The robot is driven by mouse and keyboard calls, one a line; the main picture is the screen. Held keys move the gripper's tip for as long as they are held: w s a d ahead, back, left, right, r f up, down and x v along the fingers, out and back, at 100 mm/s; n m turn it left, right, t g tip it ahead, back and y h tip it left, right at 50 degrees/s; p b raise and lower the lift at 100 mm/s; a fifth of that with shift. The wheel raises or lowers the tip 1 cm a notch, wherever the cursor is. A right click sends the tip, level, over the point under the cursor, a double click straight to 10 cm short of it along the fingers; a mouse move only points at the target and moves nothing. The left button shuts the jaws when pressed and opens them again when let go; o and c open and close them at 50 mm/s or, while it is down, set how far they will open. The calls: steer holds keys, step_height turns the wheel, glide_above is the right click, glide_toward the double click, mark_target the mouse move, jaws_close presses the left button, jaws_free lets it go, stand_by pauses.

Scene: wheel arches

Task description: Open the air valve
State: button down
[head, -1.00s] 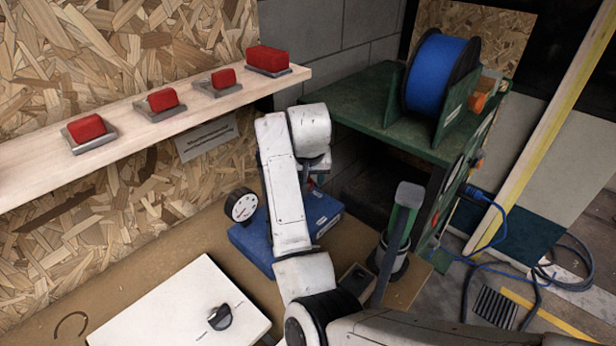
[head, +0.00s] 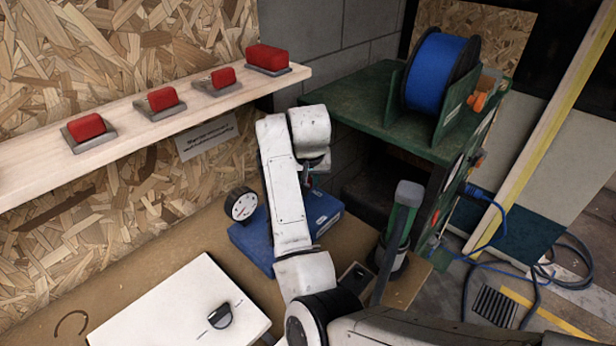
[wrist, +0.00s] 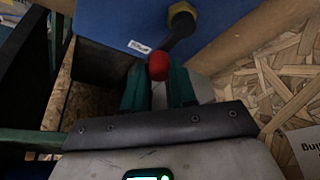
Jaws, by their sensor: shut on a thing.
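The air valve shows in the wrist view as a dark lever (wrist: 181,36) with a red knob (wrist: 158,66) at its end. The lever runs from a brass fitting (wrist: 182,10) on the blue box (wrist: 115,22). My gripper (wrist: 159,84) has its teal fingers closed at the red knob. In the head view the blue box (head: 250,243) stands on the bench with a round white gauge (head: 241,204) at its left. My arm hides part of the box and the valve there. Only a bit of my gripper (head: 309,181) shows below the wrist.
A shelf (head: 180,118) with several red buttons runs along the board wall at left. A green cabinet (head: 370,115) with a blue reel (head: 435,72) stands at right. A white panel with a dark knob (head: 220,316) lies in front. A green-handled upright tool (head: 398,225) stands right of my arm.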

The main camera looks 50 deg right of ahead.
mark_target(311, 189)
steer(key=shift+s, duration=0.1)
steer(key=m, duration=0.2)
steer(key=s+m+g+h+p, duration=0.1)
steer(key=shift+a+r+m, duration=0.1)
steer(key=shift+a+m, duration=0.05)
steer(key=shift+m, duration=0.25)
steer(key=m, duration=0.1)
steer(key=s+m+g, duration=0.1)
steer(key=m, duration=0.1)
steer(key=a+m, duration=0.1)
steer(key=shift+s+m+g+h, duration=0.15)
steer(key=shift+m+g+h, duration=0.15)
steer(key=shift+g, duration=0.1)
steer(key=m, duration=0.1)
steer(key=m+g, duration=0.1)
steer(key=m, duration=0.1)
steer(key=a+m+b, duration=0.1)
steer(key=shift+s+a+g, duration=0.1)
steer(key=shift+s+g, duration=0.3)
steer(key=shift+s+a+m+g+y+b, duration=0.1)
steer(key=shift+a+m+g+y+b, duration=0.2)
steer(key=shift+m, duration=0.65)
steer(key=shift+a+m+g+y+b, duration=0.15)
steer(key=shift+a+m+g, duration=0.15)
steer(key=shift+m, duration=0.6)
steer(key=shift+s+a+m+g+y+b, duration=0.1)
steer(key=shift+a+m+g+y+b, duration=0.15)
steer(key=shift+m, duration=0.7)
